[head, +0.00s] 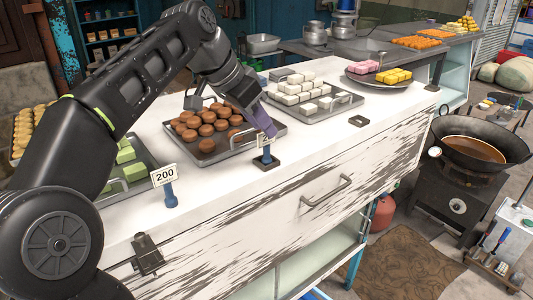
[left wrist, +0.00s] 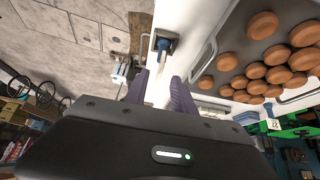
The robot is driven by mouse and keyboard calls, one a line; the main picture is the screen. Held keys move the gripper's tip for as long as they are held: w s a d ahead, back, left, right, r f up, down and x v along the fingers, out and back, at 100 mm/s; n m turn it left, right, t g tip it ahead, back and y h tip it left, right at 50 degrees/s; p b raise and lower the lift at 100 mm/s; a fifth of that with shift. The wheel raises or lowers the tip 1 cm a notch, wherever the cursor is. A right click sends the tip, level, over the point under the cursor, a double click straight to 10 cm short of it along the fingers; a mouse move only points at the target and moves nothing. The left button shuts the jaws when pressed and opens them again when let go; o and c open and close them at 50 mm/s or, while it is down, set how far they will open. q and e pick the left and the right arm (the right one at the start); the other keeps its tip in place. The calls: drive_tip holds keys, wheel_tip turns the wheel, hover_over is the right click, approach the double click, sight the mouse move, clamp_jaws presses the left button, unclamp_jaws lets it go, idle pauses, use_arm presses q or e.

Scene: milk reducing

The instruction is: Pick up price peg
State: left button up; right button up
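A price peg (head: 266,158) with a blue post on a dark square base stands at the front edge of the white counter, before the tray of brown sweets. Its small sign is partly hidden by my left gripper (head: 268,130), which points down just above and behind it. In the left wrist view, the peg (left wrist: 162,44) shows just past the tips of my left gripper (left wrist: 160,78). The two purple fingers are apart, with the pale sign seen between them. I cannot tell whether they touch it. My right gripper is not in view.
A second price peg marked 200 (head: 165,184) stands to the left. The brown sweets' tray (head: 208,158) lies close behind my left gripper. A tray of white sweets (head: 352,99) is to the right. A drawer handle (head: 326,191) is on the counter's front.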

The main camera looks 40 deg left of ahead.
sight(272, 142)
use_arm(q)
drive_tip(key=shift+w+d+f, duration=0.1)
drive_tip(key=shift+w+f, duration=0.05)
drive_tip(key=shift+f, duration=0.2)
drive_tip(key=shift+f, duration=0.1)
drive_tip(key=x, duration=0.5)
drive_tip(key=shift+f, duration=0.1)
drive_tip(key=shift+c, duration=0.4)
clamp_jaws()
idle(0.5)
